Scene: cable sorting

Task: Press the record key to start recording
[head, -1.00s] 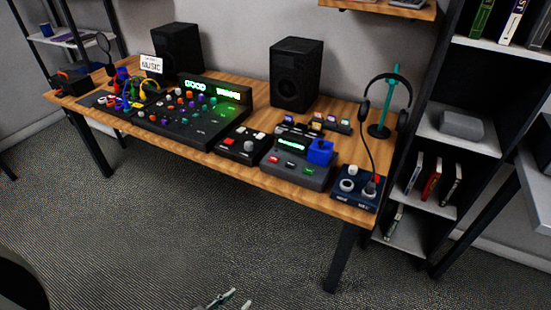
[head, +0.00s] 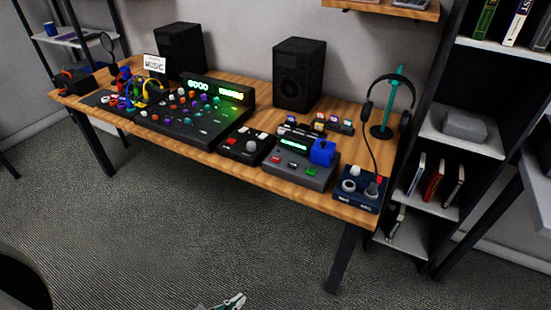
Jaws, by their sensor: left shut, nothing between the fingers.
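A grey recorder-like unit (head: 307,178) with a lit green display (head: 293,144) sits near the table's front right. It has a red key (head: 277,160), a pale key and a green key (head: 311,171) in a row. A blue block (head: 322,151) sits on its right side. A smaller dark unit to its left also has a red key (head: 231,141); labels are too small to tell which key is the record key. My left gripper (head: 228,302) is shut and empty at the bottom edge, well apart from the table. My right gripper is out of view.
The wooden table (head: 200,159) also holds a large mixer (head: 190,125), two black speakers (head: 298,78), a dark blue knob box (head: 357,198) and headphones on a teal stand (head: 393,90). A black shelf (head: 460,130) stands at right. The floor before the table is clear.

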